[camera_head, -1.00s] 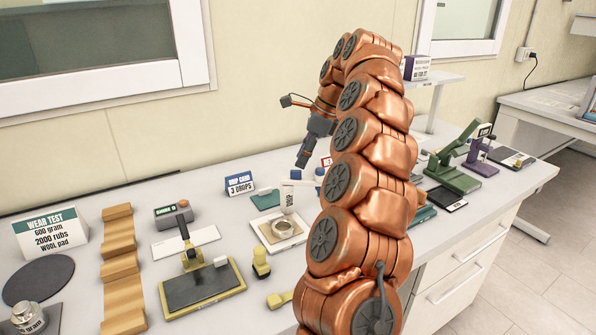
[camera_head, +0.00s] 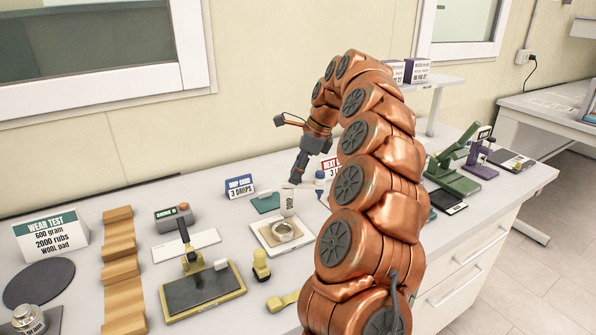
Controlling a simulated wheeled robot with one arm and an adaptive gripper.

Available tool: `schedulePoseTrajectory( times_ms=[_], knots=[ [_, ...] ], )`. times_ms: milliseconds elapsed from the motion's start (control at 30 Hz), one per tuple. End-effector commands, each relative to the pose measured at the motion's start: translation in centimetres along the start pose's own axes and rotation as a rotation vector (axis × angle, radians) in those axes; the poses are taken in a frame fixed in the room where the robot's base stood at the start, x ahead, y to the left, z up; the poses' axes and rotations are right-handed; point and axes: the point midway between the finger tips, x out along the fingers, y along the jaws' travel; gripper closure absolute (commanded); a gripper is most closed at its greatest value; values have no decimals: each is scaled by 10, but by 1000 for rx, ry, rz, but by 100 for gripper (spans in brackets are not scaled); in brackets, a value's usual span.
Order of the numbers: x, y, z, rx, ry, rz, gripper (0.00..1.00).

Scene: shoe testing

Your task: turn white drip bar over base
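The base (camera_head: 268,239) is a pale square plate with a metal ring (camera_head: 282,231) on it, at the middle of the bench. A small white upright piece with dark marking (camera_head: 287,203) stands at the plate's back edge. It seems to be part of the white drip bar, but I cannot make out the bar's full shape or direction. My gripper (camera_head: 296,179) points down just above and behind this piece. It is small and dark here, so I cannot tell whether its fingers are open or touch the bar.
A blue "3 DROPS" sign (camera_head: 240,187) and a teal pad (camera_head: 265,203) are left of my gripper. A blue-capped bottle (camera_head: 319,182) and a red sign (camera_head: 330,166) are close on its right. A yellow-framed dark tray (camera_head: 203,290) lies front left. My copper arm hides the bench behind it.

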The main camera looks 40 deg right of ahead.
Motion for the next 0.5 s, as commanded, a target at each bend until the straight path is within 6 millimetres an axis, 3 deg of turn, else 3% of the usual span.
schedulePoseTrajectory(
  times_ms=[67,333,500],
  knots=[
    [0,0,0,0,0,0,72],
    [0,0,0,0,0,1,100],
    [0,0,0,0,0,2,100]
  ],
)
